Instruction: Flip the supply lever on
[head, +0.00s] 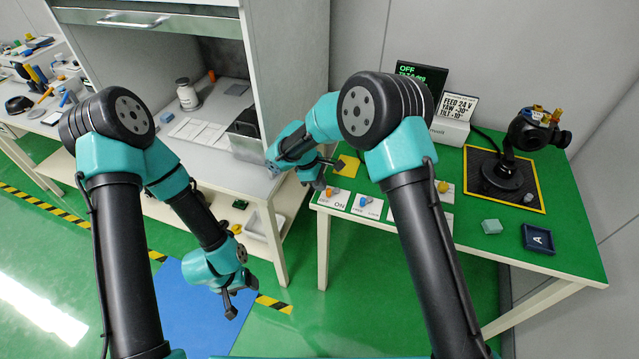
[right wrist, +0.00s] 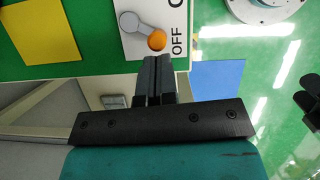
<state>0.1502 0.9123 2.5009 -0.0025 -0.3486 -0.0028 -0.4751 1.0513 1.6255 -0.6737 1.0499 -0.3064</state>
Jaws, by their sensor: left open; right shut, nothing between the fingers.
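The lever with an orange knob sits on a white OFF/ON card (head: 333,199) at the left front of the green table. In the right wrist view, its grey arm leads to the orange knob (right wrist: 157,40), which lies beside the word OFF. My right gripper (head: 318,184) is shut and empty. In the wrist view its fingertips (right wrist: 152,59) are just short of the knob; I cannot tell whether they touch. My left gripper (head: 229,304) is open and empty, low over the blue floor mat, far from the table.
A card with a blue knob (head: 363,201) lies right of the lever, and a yellow knob (head: 443,187) is further right. A dark screen (head: 420,74) reads OFF. A gimbal camera (head: 510,170) stands on a black mat. A teal block (head: 491,227) and blue tray (head: 538,239) are at right.

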